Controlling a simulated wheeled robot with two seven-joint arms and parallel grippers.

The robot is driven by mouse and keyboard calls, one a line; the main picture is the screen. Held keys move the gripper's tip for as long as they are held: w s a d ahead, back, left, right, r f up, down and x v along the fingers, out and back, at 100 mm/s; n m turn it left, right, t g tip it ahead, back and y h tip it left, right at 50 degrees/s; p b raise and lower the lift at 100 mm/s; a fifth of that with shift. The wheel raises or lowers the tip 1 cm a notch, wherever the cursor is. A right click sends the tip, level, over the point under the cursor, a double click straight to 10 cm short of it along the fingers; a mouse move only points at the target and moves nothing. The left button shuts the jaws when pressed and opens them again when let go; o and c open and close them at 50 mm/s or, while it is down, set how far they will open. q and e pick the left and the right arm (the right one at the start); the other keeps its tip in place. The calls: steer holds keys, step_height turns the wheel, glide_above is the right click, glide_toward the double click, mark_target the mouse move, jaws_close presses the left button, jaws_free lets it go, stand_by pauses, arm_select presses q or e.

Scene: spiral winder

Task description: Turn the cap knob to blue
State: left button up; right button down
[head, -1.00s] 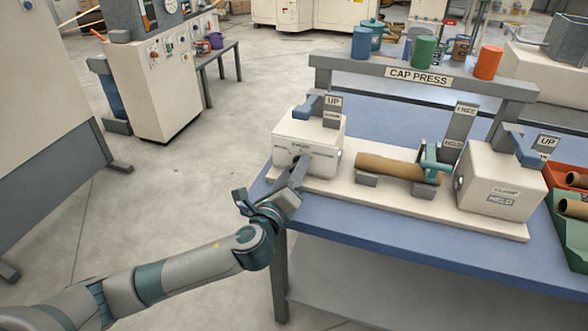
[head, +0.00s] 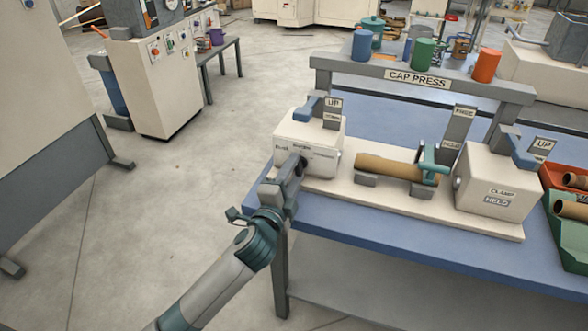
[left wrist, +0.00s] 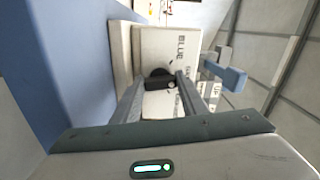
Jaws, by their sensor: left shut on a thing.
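The cap knob (left wrist: 158,78) is a dark round knob on the front of the left white box (head: 309,131) of the cap press. In the left wrist view it sits between my finger ends, and the word BLUE is printed on the box face beside it. My left gripper (head: 297,166) is at the knob, shut on it, and partly hides it in the head view. Which color the knob points to is too small to tell. My right gripper is not in view.
A brown tube (head: 388,167) lies on supports between the left box and the right clamp box (head: 494,187). Blue, green and orange cylinders stand on the rear beam (head: 440,83). Red and green bins are at the far right.

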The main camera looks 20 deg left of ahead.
arm_select(q)
steer(key=n+p, duration=0.1)
steer(key=n, duration=0.3)
steer(key=shift+n+p, duration=0.3)
steer(key=shift+p, duration=0.05)
steer(key=n+p, duration=0.2)
steer(key=n, duration=0.3)
steer(key=shift+f, duration=0.2)
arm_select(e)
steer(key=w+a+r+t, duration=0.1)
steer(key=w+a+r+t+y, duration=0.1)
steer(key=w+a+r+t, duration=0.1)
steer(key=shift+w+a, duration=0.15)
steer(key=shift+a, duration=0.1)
arm_select(q)
steer(key=shift+d, duration=0.1)
steer(key=o, duration=1)
steer(key=shift+o, duration=0.2)
steer(key=shift+s, duration=0.15)
